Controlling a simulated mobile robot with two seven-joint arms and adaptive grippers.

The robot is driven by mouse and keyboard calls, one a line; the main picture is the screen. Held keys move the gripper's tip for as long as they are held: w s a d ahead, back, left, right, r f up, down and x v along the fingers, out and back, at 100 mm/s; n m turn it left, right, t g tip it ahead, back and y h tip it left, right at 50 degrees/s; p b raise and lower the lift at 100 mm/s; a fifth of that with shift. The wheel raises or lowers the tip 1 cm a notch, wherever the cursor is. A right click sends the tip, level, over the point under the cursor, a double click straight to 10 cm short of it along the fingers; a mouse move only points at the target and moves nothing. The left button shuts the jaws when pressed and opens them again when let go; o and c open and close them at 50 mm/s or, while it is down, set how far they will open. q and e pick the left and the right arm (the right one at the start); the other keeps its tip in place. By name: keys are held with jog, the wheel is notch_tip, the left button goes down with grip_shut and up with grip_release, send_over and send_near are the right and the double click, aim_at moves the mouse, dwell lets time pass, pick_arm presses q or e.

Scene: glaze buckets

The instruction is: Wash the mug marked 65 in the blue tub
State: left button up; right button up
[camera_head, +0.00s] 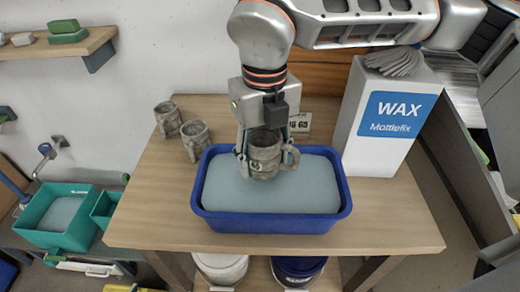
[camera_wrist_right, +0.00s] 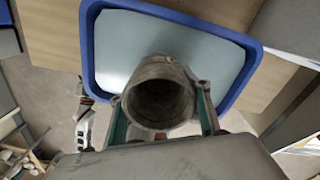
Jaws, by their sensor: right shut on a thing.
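My right gripper (camera_head: 265,148) is shut on a grey-brown stone-like mug (camera_head: 264,158), with a finger on either side of it. The mug is upright over the blue tub (camera_head: 272,222), its handle to the right; a dark mark on its front is too small to read surely. The tub holds pale blue-grey liquid (camera_head: 310,190). I cannot tell whether the mug's base touches the liquid. In the right wrist view the mug's open mouth (camera_wrist_right: 160,97) shows between the green-edged fingers. My left gripper is not in view.
Two similar mugs (camera_head: 167,117) (camera_head: 195,140) stand on the wooden table (camera_head: 150,215) left of the tub. A white WAX box (camera_head: 385,120) with a grey lump on top stands at the right. Buckets (camera_head: 220,268) sit below; teal tubs (camera_head: 55,212) are at the left.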

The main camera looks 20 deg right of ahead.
jog(key=shift+w, duration=0.1)
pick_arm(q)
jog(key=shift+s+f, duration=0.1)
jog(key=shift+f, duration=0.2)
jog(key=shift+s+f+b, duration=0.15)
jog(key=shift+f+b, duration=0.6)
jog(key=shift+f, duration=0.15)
pick_arm(e)
jog(key=shift+f, duration=0.95)
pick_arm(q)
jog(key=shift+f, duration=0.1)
pick_arm(e)
jog(key=shift+f, duration=0.1)
jog(key=shift+s+f+b, duration=0.2)
jog(key=shift+f+b, duration=1.25)
jog(key=shift+f, duration=0.75)
jog(key=shift+s+f+b, duration=0.15)
jog(key=shift+f+b, duration=0.3)
jog(key=shift+f, duration=0.4)
jog(key=shift+s+f+b, duration=0.1)
jog(key=shift+f+b, duration=0.3)
jog(key=shift+f, duration=0.4)
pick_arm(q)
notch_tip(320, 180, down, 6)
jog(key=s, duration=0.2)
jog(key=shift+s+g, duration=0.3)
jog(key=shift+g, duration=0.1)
pick_arm(e)
jog(key=shift+f, duration=0.25)
